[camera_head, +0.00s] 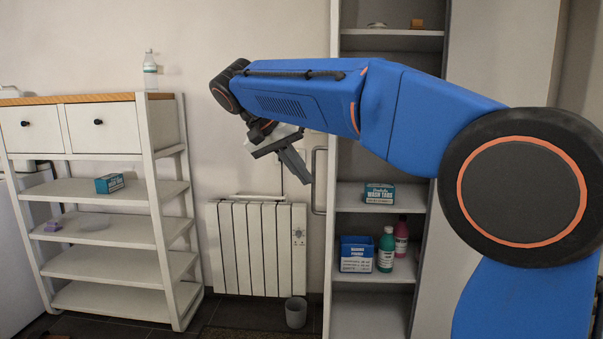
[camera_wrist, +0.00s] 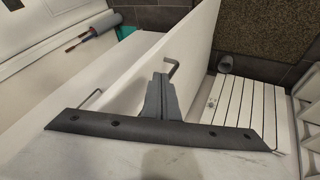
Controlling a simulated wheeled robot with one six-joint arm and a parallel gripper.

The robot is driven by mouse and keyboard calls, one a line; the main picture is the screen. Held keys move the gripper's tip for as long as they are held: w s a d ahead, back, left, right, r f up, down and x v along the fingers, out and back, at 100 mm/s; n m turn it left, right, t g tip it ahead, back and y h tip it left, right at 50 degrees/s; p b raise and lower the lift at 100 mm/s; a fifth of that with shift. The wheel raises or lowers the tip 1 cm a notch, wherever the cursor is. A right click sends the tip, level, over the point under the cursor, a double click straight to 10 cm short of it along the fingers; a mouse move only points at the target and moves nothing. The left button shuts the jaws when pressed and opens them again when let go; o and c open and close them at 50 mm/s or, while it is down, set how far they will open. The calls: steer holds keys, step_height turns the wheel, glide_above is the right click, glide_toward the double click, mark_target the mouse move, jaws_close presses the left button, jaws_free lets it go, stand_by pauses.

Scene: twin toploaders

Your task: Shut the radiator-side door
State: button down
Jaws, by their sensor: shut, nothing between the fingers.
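The radiator-side door (camera_head: 330,120) of the tall cabinet stands open, seen nearly edge-on in the head view. Its bar handle (camera_head: 319,180) is on the side facing the radiator (camera_head: 262,245). In the wrist view the door (camera_wrist: 190,45) is a white panel with its handle (camera_wrist: 173,69) just beyond my fingertips. My gripper (camera_head: 307,180) is shut and empty, on the radiator side of the door and close to the handle. In the wrist view its fingers (camera_wrist: 159,78) point towards the handle. I cannot tell whether they touch it.
A white shelf unit (camera_head: 110,205) stands left. A small grey bin (camera_head: 296,312) sits on the floor near the radiator.

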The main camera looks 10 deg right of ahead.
steer(key=x, duration=0.7)
steer(key=shift+d, duration=0.1)
steer(key=s+d+n+t+y, duration=0.15)
steer(key=d+n, duration=0.25)
steer(key=d, duration=0.9)
steer(key=s+d+n+t+y, duration=0.1)
steer(key=s+d+n+t, duration=0.2)
steer(key=d, duration=1)
steer(key=w+d+n+y, duration=0.2)
steer(key=w+d+n, duration=0.1)
steer(key=w+d, duration=0.6)
steer(key=w+d+n+y, duration=0.2)
steer(key=w+d+n, duration=0.2)
steer(key=w+d, duration=0.6)
steer(key=d, duration=0.5)
steer(key=shift+w+t, duration=0.25)
steer(key=shift+t, duration=0.1)
steer(key=shift+r, duration=0.1)
